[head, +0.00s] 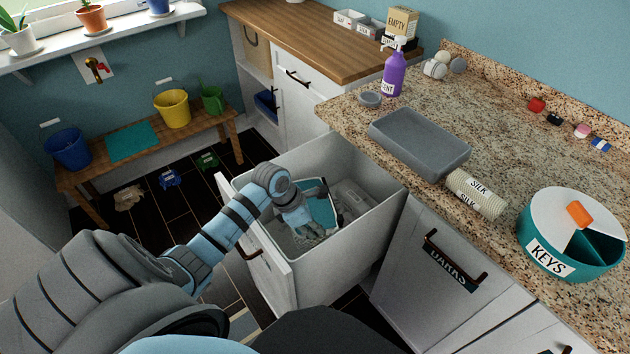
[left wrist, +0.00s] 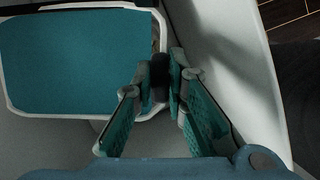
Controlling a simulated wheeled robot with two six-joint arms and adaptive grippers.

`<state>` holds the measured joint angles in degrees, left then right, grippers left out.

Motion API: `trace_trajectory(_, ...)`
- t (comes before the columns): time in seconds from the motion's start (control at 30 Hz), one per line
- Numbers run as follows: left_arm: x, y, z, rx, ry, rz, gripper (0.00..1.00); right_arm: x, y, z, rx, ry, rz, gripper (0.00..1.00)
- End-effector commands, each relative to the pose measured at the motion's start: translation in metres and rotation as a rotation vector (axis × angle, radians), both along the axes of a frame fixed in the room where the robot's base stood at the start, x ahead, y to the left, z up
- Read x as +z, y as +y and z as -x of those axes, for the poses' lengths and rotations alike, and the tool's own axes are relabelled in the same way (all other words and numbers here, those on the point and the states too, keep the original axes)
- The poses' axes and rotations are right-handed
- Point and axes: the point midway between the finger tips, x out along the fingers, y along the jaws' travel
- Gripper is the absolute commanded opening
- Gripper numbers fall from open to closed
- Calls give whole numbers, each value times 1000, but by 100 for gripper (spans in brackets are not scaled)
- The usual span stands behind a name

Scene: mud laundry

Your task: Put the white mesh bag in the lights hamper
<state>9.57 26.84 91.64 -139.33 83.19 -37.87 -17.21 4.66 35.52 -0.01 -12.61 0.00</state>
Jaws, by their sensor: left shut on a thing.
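A deep white pull-out hamper (head: 372,232) stands open below the counter; its front label is hidden, so I cannot read whether it is the lights one. My left gripper (head: 310,228) reaches down inside it, shut on a small dark part. Beside the fingers is a flat teal panel with a white rim (head: 323,205), which fills the upper left of the left wrist view (left wrist: 80,62). The dark part seems to belong to it; I cannot tell surely that this is the white mesh bag. Pale things lie lower in the hamper. My right gripper is out of view.
The darks hamper (head: 425,285) is shut beside the open one. The counter holds a grey tray (head: 420,140), a cream silk roll (head: 475,194), a round teal keys box (head: 560,255) and a purple bottle (head: 394,75). A bench with buckets (head: 172,107) stands behind.

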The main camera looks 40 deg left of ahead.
Motion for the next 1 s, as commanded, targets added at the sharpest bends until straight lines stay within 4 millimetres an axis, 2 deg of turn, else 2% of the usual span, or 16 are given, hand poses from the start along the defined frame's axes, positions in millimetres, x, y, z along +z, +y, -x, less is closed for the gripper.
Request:
trace_trajectory(0.03,-22,-1,1,2,3,2,0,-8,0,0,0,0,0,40)
trace_trajectory(0.1,-42,-1,0,1,1,1,0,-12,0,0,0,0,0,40)
trace_trajectory(0.27,-65,0,-1,0,-1,0,0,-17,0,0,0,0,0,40)
trace_trajectory(0.43,-97,0,0,0,0,0,0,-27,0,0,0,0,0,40)
trace_trajectory(0.77,-102,0,-1,0,-2,-1,0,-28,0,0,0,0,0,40)
trace_trajectory(0.8,-103,0,0,-1,-1,-1,14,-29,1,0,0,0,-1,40)
trace_trajectory(0.9,-102,0,0,-1,-1,-1,30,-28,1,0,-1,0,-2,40)
trace_trajectory(1.0,-102,0,0,-1,-1,-1,33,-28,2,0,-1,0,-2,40)
